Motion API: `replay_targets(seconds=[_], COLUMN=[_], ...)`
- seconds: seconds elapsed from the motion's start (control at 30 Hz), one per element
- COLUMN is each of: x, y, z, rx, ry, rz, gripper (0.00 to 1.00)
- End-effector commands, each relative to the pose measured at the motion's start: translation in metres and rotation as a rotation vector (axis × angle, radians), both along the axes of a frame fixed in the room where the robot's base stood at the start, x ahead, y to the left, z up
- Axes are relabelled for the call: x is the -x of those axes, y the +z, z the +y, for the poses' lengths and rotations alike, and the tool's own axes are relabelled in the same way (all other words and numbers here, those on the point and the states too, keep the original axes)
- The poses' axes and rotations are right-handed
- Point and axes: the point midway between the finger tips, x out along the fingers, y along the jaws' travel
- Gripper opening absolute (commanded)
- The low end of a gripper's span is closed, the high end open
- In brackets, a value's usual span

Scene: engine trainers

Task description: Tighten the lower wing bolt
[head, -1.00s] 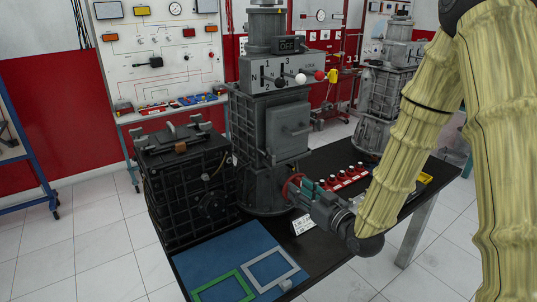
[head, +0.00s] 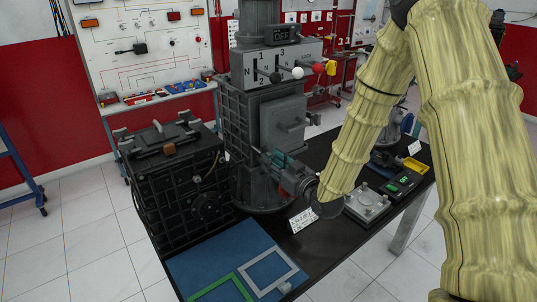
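My gripper (head: 263,156) points left and away from me, its fingers close to the front of the grey machine tower (head: 283,122), below its cabinet door. I cannot tell whether the fingers touch anything or how far apart they are. No lower wing bolt can be made out clearly; it may be hidden by the gripper or too small to see. The tower's top panel carries levers with black, white and red knobs.
A black ribbed block (head: 170,185) stands left of the tower. A blue mat (head: 205,265) with green and grey frames lies in front. A label card (head: 302,219), a metal plate with knobs (head: 368,203), a device with a green display (head: 403,182) and a yellow tray (head: 413,165) are to the right.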

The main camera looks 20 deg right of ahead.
Motion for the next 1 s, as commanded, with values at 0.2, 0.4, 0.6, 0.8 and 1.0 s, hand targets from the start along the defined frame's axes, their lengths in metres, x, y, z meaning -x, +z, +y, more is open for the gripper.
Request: replay_targets(seconds=[0.2,0.4,0.6,0.8,1.0], x=[-0.020,-0.027,-0.027,-0.026,-0.026], y=[0.001,0.000,0.000,0.000,0.000], z=[0.007,0.009,0.009,0.009,0.008], rx=[0.000,-0.001,-0.001,0.000,-0.001], ry=[0.000,-0.002,-0.002,-0.001,-0.002], rz=[0.001,0.000,0.000,0.000,0.000], gripper=[0.36,0.36,0.36,0.03,0.00])
